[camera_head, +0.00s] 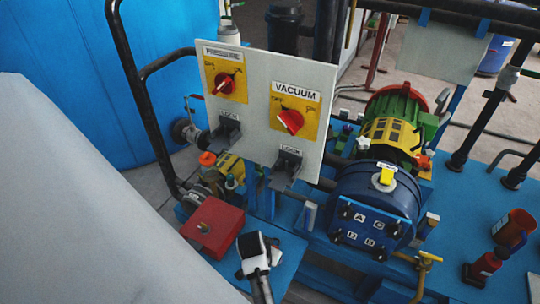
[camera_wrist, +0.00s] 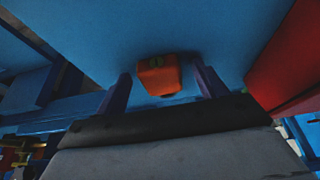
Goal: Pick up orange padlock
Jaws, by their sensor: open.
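The orange padlock (camera_wrist: 158,76) lies on the blue surface (camera_wrist: 120,35) in the wrist view. A dark round mark shows on its top side. My gripper (camera_wrist: 166,90) is open, with one dark finger to the left of the padlock and one to the right. A gap shows on both sides, so the fingers do not appear to touch it. In the head view my gripper (camera_head: 257,250) is over the blue platform beside the red box. The padlock cannot be made out there, probably hidden by my gripper.
A red box (camera_head: 213,228) stands just left of my gripper. Above is a grey panel (camera_head: 255,128) with PRESSURE and VACUUM switches and two lock brackets. A blue drum (camera_head: 375,205) is to the right. Orange and red containers (camera_head: 513,226) stand at far right.

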